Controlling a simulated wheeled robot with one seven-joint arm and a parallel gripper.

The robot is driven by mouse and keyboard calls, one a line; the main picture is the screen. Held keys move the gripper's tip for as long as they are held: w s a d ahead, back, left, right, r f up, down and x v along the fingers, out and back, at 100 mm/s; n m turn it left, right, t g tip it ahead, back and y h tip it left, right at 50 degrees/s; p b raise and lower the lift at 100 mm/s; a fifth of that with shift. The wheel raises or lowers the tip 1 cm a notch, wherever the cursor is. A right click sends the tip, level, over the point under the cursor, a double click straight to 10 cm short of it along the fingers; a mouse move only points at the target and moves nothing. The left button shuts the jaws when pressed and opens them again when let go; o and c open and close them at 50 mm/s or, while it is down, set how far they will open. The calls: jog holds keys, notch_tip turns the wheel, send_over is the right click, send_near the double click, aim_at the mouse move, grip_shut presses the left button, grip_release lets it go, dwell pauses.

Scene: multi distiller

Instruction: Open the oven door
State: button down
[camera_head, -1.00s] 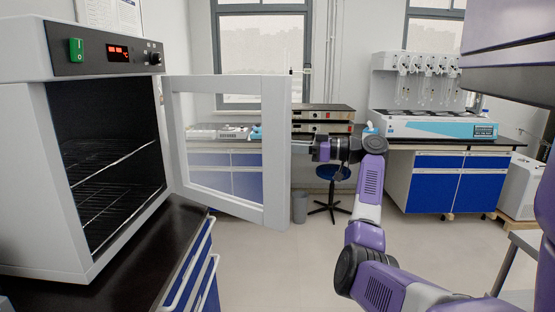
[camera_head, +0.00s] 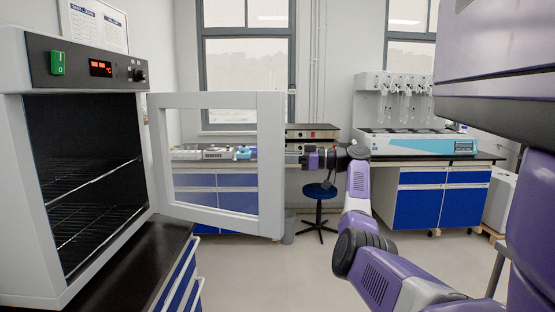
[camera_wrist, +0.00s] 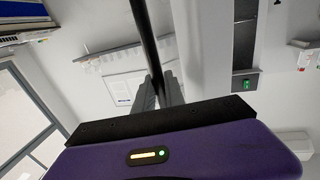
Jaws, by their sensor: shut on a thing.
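The oven (camera_head: 20,200) stands at the left of the head view on a dark counter. Its white-framed glass door (camera_head: 271,165) stands wide open, swung out to the right, and the dark chamber with wire racks (camera_head: 85,185) shows. My gripper (camera_head: 296,158) is at the door's outer right edge. In the wrist view my gripper's fingers (camera_wrist: 158,92) are shut on a dark bar, which I take to be the door handle (camera_wrist: 145,40). The handle is hidden behind or beside the door edge in the head view.
The dark counter (camera_head: 130,270) has blue drawers with handles below the oven. A blue stool (camera_head: 319,191) and a grey bin (camera_head: 288,228) stand beyond the door. A bench with blue cabinets (camera_head: 440,207) is at the back right. The floor between is clear.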

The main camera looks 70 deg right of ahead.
jog(key=c, duration=1.7)
grip_release()
jog(key=s+d, duration=0.1)
jog(key=s, duration=0.6)
jog(key=shift+s, duration=0.35)
jog(key=shift+d, duration=0.1)
